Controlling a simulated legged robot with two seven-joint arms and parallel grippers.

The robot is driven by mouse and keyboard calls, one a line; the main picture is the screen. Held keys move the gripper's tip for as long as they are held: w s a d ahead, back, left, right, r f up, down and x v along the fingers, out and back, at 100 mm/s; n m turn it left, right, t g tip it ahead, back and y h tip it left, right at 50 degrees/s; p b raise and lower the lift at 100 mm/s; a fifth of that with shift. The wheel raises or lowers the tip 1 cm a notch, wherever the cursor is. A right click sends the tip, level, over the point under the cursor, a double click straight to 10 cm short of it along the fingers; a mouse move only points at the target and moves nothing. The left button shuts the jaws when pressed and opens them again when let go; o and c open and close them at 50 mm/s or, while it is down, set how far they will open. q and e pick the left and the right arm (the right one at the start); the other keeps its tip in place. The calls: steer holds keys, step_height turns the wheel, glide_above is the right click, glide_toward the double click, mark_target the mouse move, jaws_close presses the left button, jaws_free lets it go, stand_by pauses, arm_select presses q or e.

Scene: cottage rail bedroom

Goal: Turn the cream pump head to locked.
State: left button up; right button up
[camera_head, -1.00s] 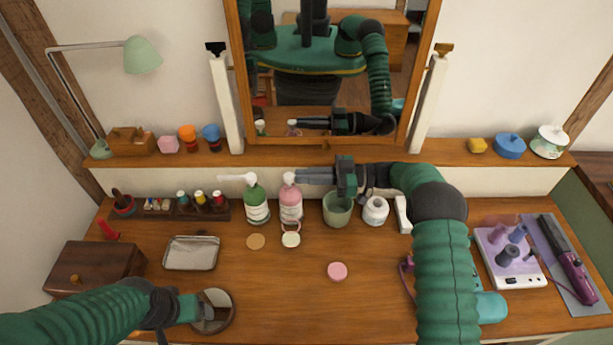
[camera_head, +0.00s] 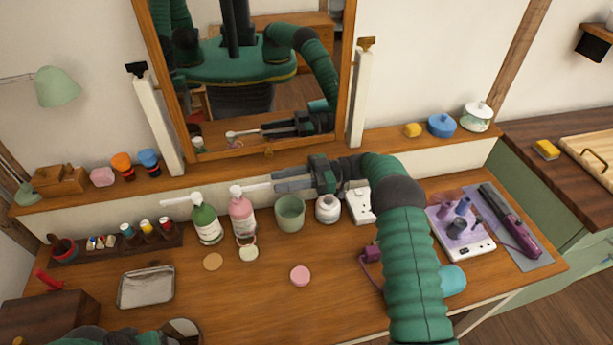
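A pink bottle (camera_head: 242,215) with a white pump head (camera_head: 236,191) stands upright near the back of the dressing table; its long pale spout points right. A green bottle (camera_head: 207,224) beside it on the left has a white pump head whose spout points left. I cannot read which label says cream. My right gripper (camera_head: 276,183) is level with the pink bottle's pump head, at the spout's right end; its fingers look parted and empty. Whether they touch the spout is unclear. My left gripper (camera_head: 152,338) is at the bottom edge, mostly cut off, near a round mirror (camera_head: 185,328).
A green cup (camera_head: 290,213), white jar (camera_head: 328,208) and white socket block (camera_head: 359,204) stand right of the bottles, below my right arm. A pink disc (camera_head: 300,275) and metal tray (camera_head: 146,287) lie in front. The wall mirror (camera_head: 245,80) rises close behind. The table's front middle is clear.

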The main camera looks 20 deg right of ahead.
arm_select(q)
steer(key=shift+f+b, duration=0.35)
steer(key=shift+f, duration=0.05)
arm_select(e)
steer(key=s+d, duration=0.1)
steer(key=d, duration=0.7)
steer(key=shift+s+d, duration=0.2)
steer(key=shift+s, duration=0.05)
arm_select(q)
steer(key=shift+s+f, duration=0.1)
arm_select(e)
steer(key=shift+s+f, duration=0.1)
steer(key=shift+f, duration=0.05)
